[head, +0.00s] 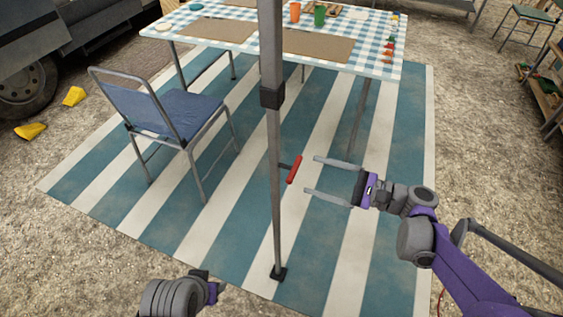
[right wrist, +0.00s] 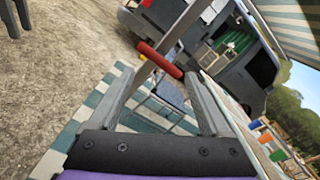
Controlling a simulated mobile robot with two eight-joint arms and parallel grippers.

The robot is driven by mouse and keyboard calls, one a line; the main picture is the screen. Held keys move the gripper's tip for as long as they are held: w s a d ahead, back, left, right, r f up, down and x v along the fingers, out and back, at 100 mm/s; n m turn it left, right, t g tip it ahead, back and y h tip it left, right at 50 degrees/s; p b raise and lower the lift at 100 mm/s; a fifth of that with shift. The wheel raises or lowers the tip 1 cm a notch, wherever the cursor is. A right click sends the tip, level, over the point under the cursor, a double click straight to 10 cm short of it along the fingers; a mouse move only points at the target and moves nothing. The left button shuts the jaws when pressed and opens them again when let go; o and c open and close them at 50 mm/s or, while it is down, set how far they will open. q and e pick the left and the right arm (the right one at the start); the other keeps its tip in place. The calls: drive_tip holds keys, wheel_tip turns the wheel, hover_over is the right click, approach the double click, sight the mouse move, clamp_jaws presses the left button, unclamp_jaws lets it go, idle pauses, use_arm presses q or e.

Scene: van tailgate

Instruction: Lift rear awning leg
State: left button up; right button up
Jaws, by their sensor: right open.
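The rear awning leg (head: 274,190) is a grey metal pole standing upright on a small dark foot (head: 278,273) on the striped mat. It has a dark collar (head: 271,97) and, lower down, a red handle (head: 294,169) sticking out to the right. My right gripper (head: 311,175) is open, its two fingers pointing left at the handle, with a small gap. In the right wrist view the red handle (right wrist: 160,60) lies across, just beyond the fingertips, with the pole behind it. My left gripper (head: 207,287) is low at the bottom edge; its fingers cannot be made out.
A blue folding chair (head: 180,115) stands left of the pole. A table with a checked cloth (head: 375,58) stands behind, holding cups and small items. The striped mat (head: 230,235) around the foot is clear. Yellow chocks (head: 74,96) lie by a vehicle wheel at left.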

sight(279, 164)
drive_tip(key=b+x, duration=0.1)
drive_tip(key=x, duration=0.9)
drive_tip(key=shift+a+r, duration=0.1)
drive_tip(key=shift+a, duration=0.35)
drive_tip(key=shift+c, duration=0.3)
clamp_jaws()
